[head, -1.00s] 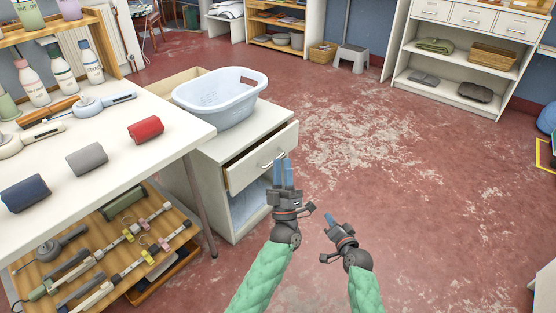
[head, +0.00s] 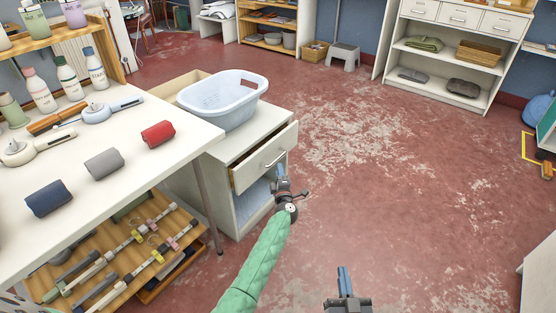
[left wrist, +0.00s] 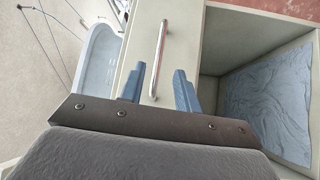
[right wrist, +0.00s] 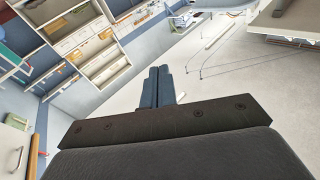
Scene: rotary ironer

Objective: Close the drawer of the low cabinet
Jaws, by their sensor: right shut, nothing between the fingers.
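The low cabinet (head: 222,168) is white. Its drawer (head: 265,158) stands partly open, with a dark gap behind its front's top edge. The drawer front also shows in the left wrist view (left wrist: 184,45), with its bar handle (left wrist: 161,45) across the middle. My left gripper (head: 280,170) is just in front of the drawer's lower edge in the head view. In the left wrist view its blue fingers (left wrist: 160,88) are apart, one on each side of the handle's end; contact cannot be told. My right gripper (head: 345,280) is shut and empty, low in the head view, away from the cabinet.
A pale blue laundry basket (head: 225,103) stands on the cabinet. Below the drawer, an open compartment holds a blue cloth (left wrist: 270,95). A white table (head: 130,155) with rolled cloths stands to the left, its leg near the cabinet.

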